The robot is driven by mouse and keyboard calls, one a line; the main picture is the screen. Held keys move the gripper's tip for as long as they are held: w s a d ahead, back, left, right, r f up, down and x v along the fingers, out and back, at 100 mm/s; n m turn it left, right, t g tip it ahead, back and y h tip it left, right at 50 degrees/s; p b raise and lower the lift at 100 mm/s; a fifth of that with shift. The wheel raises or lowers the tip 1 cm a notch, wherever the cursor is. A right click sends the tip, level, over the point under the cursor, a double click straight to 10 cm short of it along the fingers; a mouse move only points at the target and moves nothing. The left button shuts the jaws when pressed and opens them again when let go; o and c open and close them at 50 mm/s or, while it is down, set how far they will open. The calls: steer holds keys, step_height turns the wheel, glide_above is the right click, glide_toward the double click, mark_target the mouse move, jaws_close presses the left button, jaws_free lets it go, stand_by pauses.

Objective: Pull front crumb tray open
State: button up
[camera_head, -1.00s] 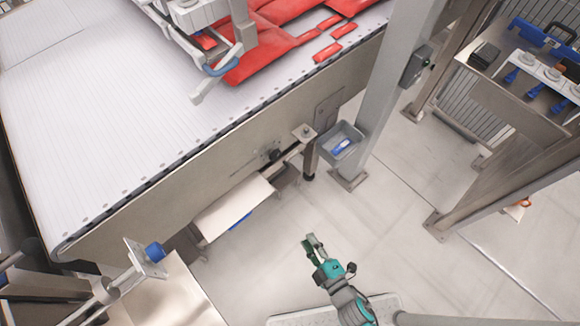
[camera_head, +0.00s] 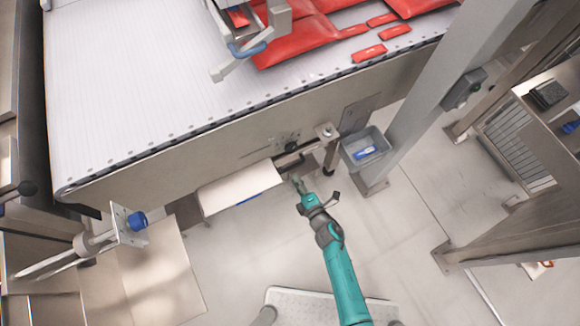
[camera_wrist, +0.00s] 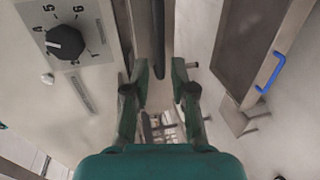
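The front crumb tray appears to be the pale flat-topped box (camera_head: 240,188) low on the conveyor's side in the head view. A strip of its blue handle (camera_head: 248,199) shows under its front edge. In the wrist view a grey-brown tray-like box (camera_wrist: 255,45) is at the right, with the blue bar handle (camera_wrist: 270,72) on its outer face. My gripper (camera_head: 297,180) is just right of the tray, close to the conveyor side. In the wrist view my gripper (camera_wrist: 164,75) is open, its green fingers apart and left of the handle, not touching it.
A dial (camera_wrist: 66,42) on a panel is left of my fingers. A dark bar (camera_wrist: 158,40) runs ahead between them. A grey bin (camera_head: 365,148) and a post (camera_head: 440,90) stand to the right. The floor (camera_head: 250,250) before the tray is clear.

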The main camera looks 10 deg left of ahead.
mark_target(289, 168)
steer(key=x, duration=0.6)
steer(key=shift+w+a+f, duration=0.1)
steer(key=shift+w+a, duration=0.15)
jaws_close()
